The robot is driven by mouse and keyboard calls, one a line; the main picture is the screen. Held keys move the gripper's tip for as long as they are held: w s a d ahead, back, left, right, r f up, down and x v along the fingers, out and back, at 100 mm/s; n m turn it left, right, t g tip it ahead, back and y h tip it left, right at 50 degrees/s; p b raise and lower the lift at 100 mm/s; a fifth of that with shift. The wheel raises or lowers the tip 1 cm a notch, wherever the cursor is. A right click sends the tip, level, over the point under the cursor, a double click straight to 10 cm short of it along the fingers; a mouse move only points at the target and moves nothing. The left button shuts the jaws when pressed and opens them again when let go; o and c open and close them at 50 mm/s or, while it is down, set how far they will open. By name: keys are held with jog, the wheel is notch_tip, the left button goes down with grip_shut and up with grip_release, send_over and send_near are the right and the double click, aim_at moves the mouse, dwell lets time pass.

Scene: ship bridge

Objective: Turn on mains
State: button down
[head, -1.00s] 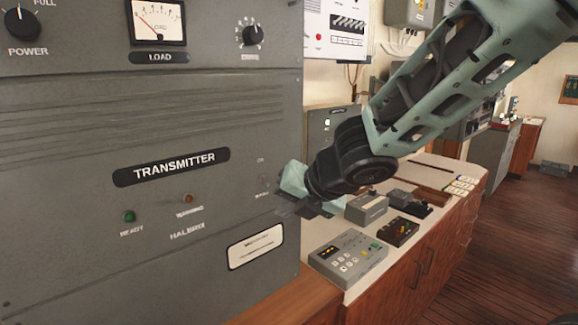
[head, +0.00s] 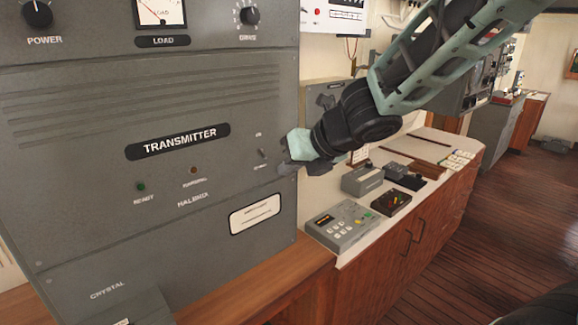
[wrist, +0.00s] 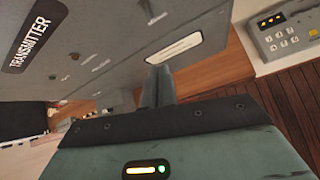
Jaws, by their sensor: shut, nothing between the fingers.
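The grey transmitter panel (head: 110,235) fills the left of the head view. A small toggle switch (head: 262,153) sits near its right edge, between two small blurred labels. In the wrist view a small lever (wrist: 151,8) shows near the top edge. I cannot tell which way the switch is set. My gripper (head: 287,168) is at the panel's right edge, just right of and slightly below the switch. Its fingers are shut and empty in the wrist view (wrist: 157,85). They appear apart from the switch, though depth is hard to judge.
A green ready lamp (head: 141,187) and a brownish lamp (head: 193,170) are on the panel, with a white label plate (head: 256,214) below the switch. A keypad box (head: 341,226) and other devices stand on the counter at right. The wooden floor (head: 450,270) is open at right.

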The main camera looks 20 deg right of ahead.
aim_at(257, 163)
jog(key=b+x, duration=0.3)
jog(key=x, duration=0.5)
jog(key=shift+w+d+r+p, duration=0.15)
jog(key=shift+w+r+p, duration=0.1)
jog(key=shift+r+p, duration=0.45)
jog(key=shift+w+d+r+p, duration=0.15)
jog(key=shift+w+r+p, duration=0.1)
jog(key=shift+r+p, duration=0.45)
jog(key=shift+w+d+r+p, duration=0.15)
jog(key=shift+w+r+p, duration=0.15)
jog(key=shift+r+p, duration=0.4)
jog(key=shift+f, duration=0.2)
jog(key=shift+r+p, duration=0.45)
jog(key=shift+r, duration=0.2)
jog(key=shift+w+r, duration=0.1)
jog(key=shift+r, duration=0.25)
jog(key=shift+r+p, duration=0.1)
jog(key=shift+p, duration=0.25)
